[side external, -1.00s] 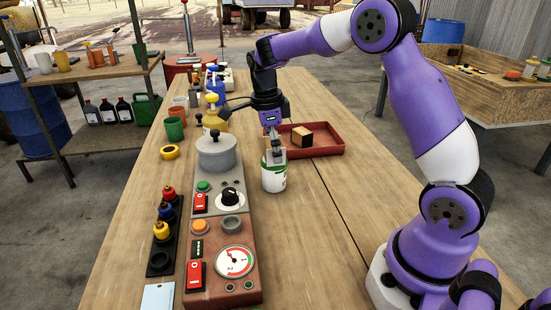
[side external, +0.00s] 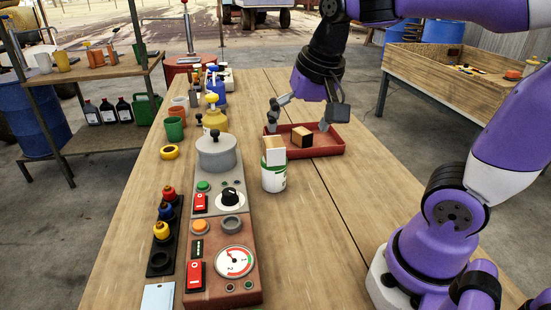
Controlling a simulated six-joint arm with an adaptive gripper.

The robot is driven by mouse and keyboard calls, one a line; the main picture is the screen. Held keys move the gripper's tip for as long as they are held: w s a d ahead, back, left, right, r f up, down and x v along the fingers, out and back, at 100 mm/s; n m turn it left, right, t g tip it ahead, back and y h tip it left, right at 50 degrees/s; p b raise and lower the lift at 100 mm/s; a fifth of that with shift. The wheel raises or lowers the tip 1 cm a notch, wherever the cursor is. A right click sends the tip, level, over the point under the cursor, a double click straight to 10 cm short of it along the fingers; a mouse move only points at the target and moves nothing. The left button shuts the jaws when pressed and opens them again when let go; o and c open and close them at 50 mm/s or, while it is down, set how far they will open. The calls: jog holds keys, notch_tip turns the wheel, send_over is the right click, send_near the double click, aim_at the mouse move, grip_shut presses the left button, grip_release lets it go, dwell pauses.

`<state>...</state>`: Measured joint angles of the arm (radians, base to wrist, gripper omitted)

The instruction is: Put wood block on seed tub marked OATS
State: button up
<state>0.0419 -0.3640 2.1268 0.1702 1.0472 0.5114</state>
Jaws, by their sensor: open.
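A white tub with a green band (side external: 274,180) stands on the workbench right of the control panel; I cannot read its label. A pale wood block (side external: 273,151) stands upright on the tub, with nothing holding it. A second wood block (side external: 302,136), with a dark side, sits in the red tray (side external: 328,150) behind and right of the tub. My gripper (side external: 301,117) is open above the tray, its fingers spread to either side of this second block. I cannot tell whether they touch the tray.
The control panel (side external: 222,236) with a grey pot (side external: 217,153) stands left of the tub. The bench is clear in front of the tub.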

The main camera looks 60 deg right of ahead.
jog(key=s+a+f+n+t+y, duration=0.1)
jog(key=s+a+f+n+t, duration=0.1)
jog(key=n, duration=0.6)
jog(key=s+a, duration=0.1)
jog(key=s, duration=0.1)
jog(key=shift+s+a+f, duration=0.15)
jog(key=shift+s+a, duration=0.2)
jog(key=shift+s, duration=0.05)
dwell(0.4)
